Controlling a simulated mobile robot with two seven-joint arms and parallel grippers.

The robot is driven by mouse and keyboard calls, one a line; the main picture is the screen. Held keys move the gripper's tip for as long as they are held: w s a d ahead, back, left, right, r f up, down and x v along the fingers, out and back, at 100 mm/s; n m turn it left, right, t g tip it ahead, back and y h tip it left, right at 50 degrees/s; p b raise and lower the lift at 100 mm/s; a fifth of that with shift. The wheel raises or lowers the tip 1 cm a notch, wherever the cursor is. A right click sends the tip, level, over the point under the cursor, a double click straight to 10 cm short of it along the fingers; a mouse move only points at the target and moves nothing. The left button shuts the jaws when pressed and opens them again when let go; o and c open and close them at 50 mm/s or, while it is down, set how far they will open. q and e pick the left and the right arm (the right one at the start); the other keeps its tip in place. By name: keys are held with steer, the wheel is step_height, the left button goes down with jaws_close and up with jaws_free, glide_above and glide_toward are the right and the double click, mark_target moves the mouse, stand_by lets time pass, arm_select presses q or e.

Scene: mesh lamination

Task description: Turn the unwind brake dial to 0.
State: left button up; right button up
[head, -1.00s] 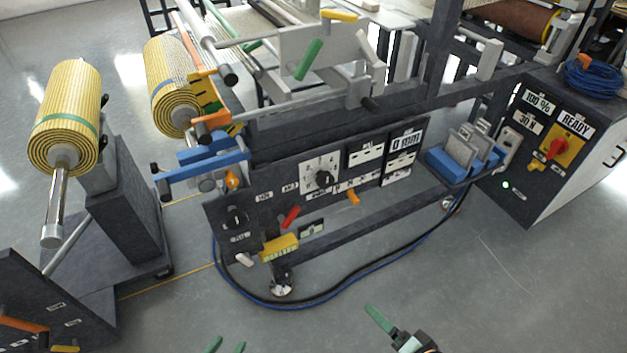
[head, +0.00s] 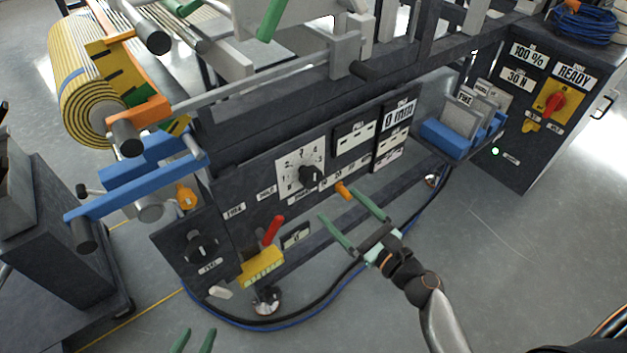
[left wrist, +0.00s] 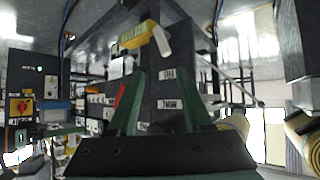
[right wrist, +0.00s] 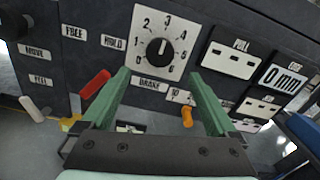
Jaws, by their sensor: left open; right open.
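The brake dial is a black knob (head: 311,176) on a white plate numbered 0 to 6, on the front panel of the machine. In the right wrist view the knob (right wrist: 158,50) shows above the label BRAKE, and its white mark appears to point roughly up, near 3. My right gripper (head: 338,203) is open and empty, in front of and below the dial. In the right wrist view the dial lies beyond and between the fingertips (right wrist: 158,75), apart from them. My left gripper (head: 198,334) is open and empty at the bottom edge of the head view.
A red lever (head: 273,230) and a yellow block (head: 261,265) are left of and below the dial. An orange knob (head: 342,190) sticks out just below it. Another black knob (head: 201,248) is further left. Cables (head: 310,315) lie on the floor.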

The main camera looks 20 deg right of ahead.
mark_target(315, 182)
steer(key=x, duration=0.9)
steer(key=shift+w+f, duration=0.1)
steer(key=shift+w, duration=0.1)
steer(key=c, duration=1.4)
